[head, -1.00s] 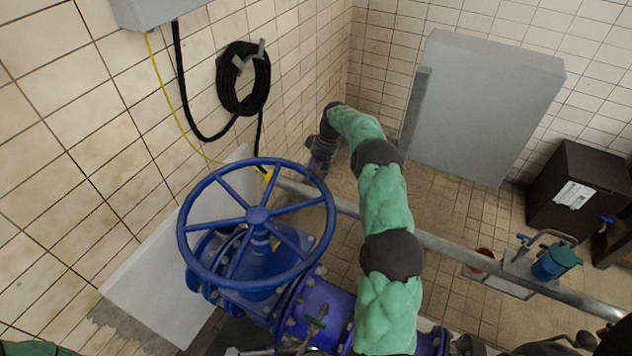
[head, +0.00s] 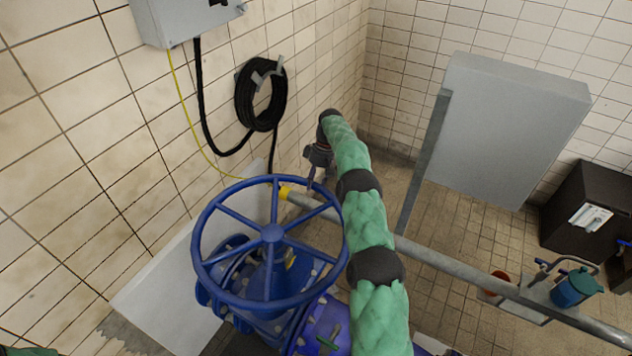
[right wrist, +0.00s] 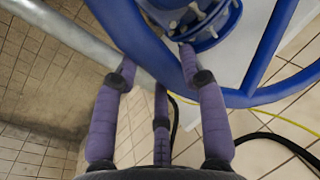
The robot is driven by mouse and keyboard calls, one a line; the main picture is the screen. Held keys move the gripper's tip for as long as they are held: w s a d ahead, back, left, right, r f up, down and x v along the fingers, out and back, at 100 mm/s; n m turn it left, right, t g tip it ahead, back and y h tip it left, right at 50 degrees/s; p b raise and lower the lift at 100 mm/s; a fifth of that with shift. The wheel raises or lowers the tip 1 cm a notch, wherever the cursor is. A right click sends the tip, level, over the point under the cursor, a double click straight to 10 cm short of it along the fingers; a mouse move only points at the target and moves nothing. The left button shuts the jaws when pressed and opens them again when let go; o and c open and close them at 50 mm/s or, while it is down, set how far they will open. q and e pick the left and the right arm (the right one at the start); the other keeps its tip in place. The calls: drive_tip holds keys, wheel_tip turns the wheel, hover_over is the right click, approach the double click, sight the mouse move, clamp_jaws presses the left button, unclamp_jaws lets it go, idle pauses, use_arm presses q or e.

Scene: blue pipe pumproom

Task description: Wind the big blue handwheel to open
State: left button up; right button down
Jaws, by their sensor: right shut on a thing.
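The big blue handwheel (head: 272,233) sits on a blue valve (head: 262,300) in the lower middle of the head view. Its blue rim also crosses the right wrist view (right wrist: 150,55). My right gripper (head: 314,178) is at the far right part of the rim, at the end of my green-sleeved arm. In the right wrist view, the purple fingers of my right gripper (right wrist: 157,68) stand on both sides of the rim and are shut on it. The fingertips are partly hidden behind the rim. My left gripper is out of view.
A grey pipe (head: 460,262) runs past the wheel behind my right arm. A tiled wall with a coiled black hose (head: 246,100) and a grey box (head: 180,18) stands at left. A large grey cabinet (head: 510,125) stands at the back right.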

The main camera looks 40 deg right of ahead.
drive_tip(key=shift+w+r, duration=0.1)
drive_tip(key=shift+w, duration=0.05)
drive_tip(key=c, duration=0.7)
unclamp_jaws()
wheel_tip(320, 180, up, 10)
drive_tip(key=shift+f, duration=0.1)
